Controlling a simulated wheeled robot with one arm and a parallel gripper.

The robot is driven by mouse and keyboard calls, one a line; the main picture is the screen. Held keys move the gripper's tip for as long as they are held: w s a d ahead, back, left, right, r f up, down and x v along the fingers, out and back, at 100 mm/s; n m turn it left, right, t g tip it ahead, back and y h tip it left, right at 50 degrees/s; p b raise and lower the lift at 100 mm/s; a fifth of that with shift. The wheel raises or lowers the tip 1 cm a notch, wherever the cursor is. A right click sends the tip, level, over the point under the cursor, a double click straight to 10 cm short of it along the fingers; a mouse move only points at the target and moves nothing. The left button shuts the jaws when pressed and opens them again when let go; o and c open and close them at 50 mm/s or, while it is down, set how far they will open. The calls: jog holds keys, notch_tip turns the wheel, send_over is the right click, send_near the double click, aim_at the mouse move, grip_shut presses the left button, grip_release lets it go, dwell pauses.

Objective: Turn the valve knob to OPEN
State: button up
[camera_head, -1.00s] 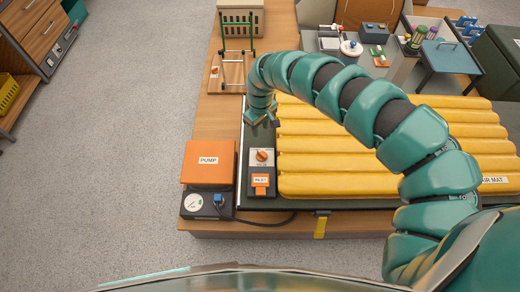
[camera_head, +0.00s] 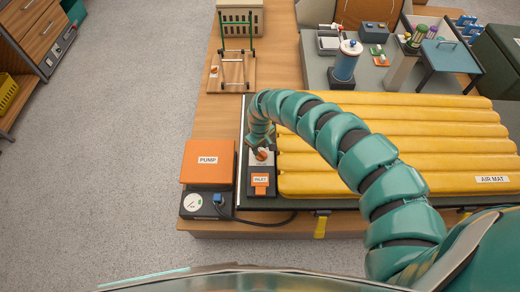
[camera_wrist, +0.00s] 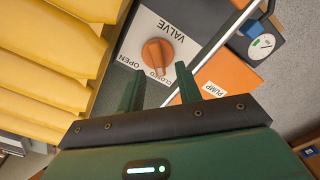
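The orange valve knob (camera_wrist: 157,54) sits on a white plate (camera_wrist: 143,28) marked VALVE, OPEN and CLOSED. In the wrist view its ridge runs toward the word CLOSED, with OPEN off to the left. My gripper (camera_wrist: 160,71) is open and empty, its two green fingers apart on either side of the knob's near edge; I cannot tell whether they touch it. In the head view the knob (camera_head: 262,155) is partly hidden under my gripper (camera_head: 261,147). The orange INLET piece (camera_head: 260,182) lies just in front of the plate.
The yellow air mat (camera_head: 400,184) lies right of the knob. The orange and dark pump (camera_head: 207,161) with a gauge stands at left, and a black hose runs along the front. A small rack (camera_head: 233,72) stands behind. A blue cylinder (camera_head: 346,62) stands at the back.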

jog(key=shift+w+a+f, duration=0.1)
jog(key=shift+f, duration=1.1)
grip_shut()
